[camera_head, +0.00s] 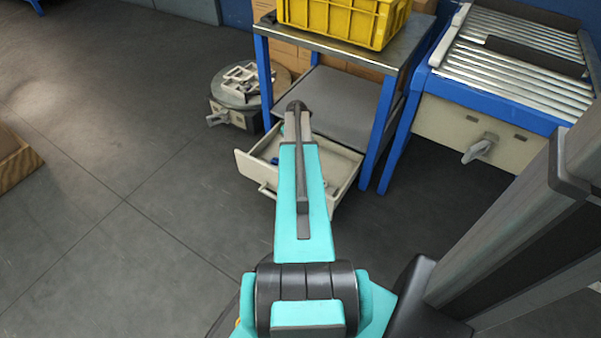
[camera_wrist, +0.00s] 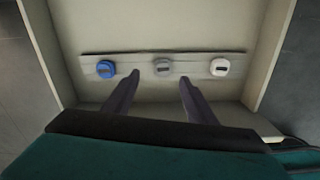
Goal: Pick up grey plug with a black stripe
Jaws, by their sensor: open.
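The grey plug with a black stripe (camera_wrist: 163,66) sits in the middle of a row on a grey strip inside an open drawer, in the wrist view. My gripper (camera_wrist: 158,80) is open and empty, its two dark fingers pointing toward the row. The grey plug lies beyond the fingertips, between their lines, and appears apart from them. In the head view my arm covers the grey plug and the gripper.
A blue plug (camera_wrist: 105,69) is left of the grey one and a white plug (camera_wrist: 219,67) right of it. The drawer (camera_head: 344,187) has raised walls and is under a blue-legged table (camera_head: 371,135) holding a yellow crate (camera_head: 340,22).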

